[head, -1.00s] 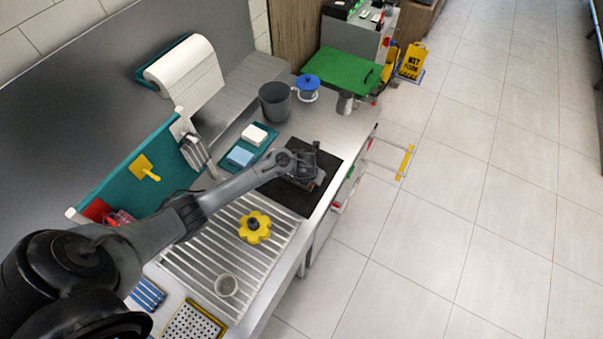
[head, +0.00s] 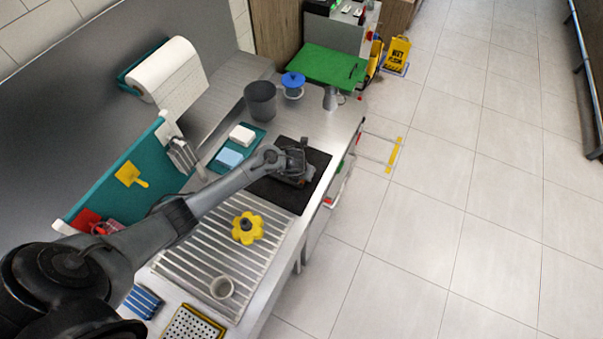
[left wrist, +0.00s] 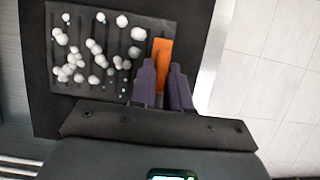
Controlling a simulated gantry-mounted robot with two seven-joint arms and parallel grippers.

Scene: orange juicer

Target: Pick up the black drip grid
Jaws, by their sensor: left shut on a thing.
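The black drip grid (left wrist: 75,77) is a dark slotted plate dotted with white blobs at the upper left of the left wrist view. It has an orange tab (left wrist: 160,62) on its right side. My left gripper (left wrist: 162,75) is shut on this tab, one finger on each side of it. In the head view my left gripper (head: 297,168) is low over the black mat (head: 290,200), and the arm and gripper mostly hide the grid there. I cannot tell whether the grid touches the mat. My right gripper is not in view.
A yellow knob-like part (head: 247,229) and a small cup (head: 222,287) stand on the ribbed drainboard. A teal tray (head: 221,165) with a blue and a white block, and a grey bucket (head: 261,101), are behind the mat. The counter's front edge is close on the right.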

